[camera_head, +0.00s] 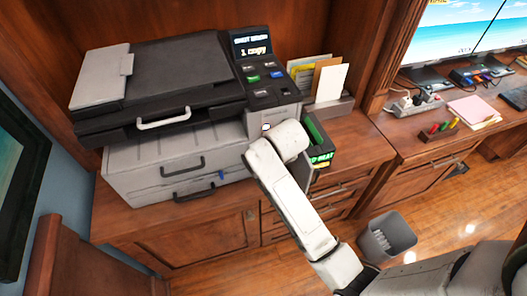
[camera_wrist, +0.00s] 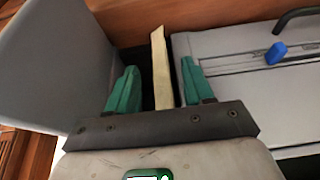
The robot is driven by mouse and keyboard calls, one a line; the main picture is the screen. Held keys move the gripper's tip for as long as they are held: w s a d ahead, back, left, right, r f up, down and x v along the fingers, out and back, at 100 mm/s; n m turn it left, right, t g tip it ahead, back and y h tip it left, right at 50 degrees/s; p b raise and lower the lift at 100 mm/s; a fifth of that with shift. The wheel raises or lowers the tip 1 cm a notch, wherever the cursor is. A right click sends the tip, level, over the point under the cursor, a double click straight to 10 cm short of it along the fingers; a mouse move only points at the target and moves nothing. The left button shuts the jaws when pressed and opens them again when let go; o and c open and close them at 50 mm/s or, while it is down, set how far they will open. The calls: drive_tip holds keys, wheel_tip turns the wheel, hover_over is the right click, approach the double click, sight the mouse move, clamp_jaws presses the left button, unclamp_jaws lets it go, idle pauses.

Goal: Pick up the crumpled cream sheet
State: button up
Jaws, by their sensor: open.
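The cream sheet (camera_wrist: 161,85) shows in the wrist view as a narrow upright strip with an uneven top edge. It stands in a dark gap between a grey panel and a light grey drawer unit. My gripper (camera_wrist: 159,68) is open, with one green finger on each side of the sheet. A gap shows between the sheet and each finger, narrower on the right. The sheet's lower part is hidden behind my gripper's dark crossbar. In the head view my arm reaches to the right side of the copier; I cannot make out the sheet or my fingers there.
The copier (camera_head: 165,85) sits on a grey drawer unit (camera_head: 160,165) on the wooden cabinet. A grey panel (camera_wrist: 70,60) stands close left of my gripper. A green and black box (camera_head: 318,148) and a paper holder (camera_head: 328,110) are right of the copier. A bin (camera_head: 388,238) stands on the floor.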

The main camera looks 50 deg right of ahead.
drive_tip(key=shift+x, duration=1.85)
drive_tip(key=shift+d, duration=0.1)
drive_tip(key=shift+c, duration=0.4)
drive_tip(key=shift+r, duration=0.1)
clamp_jaws()
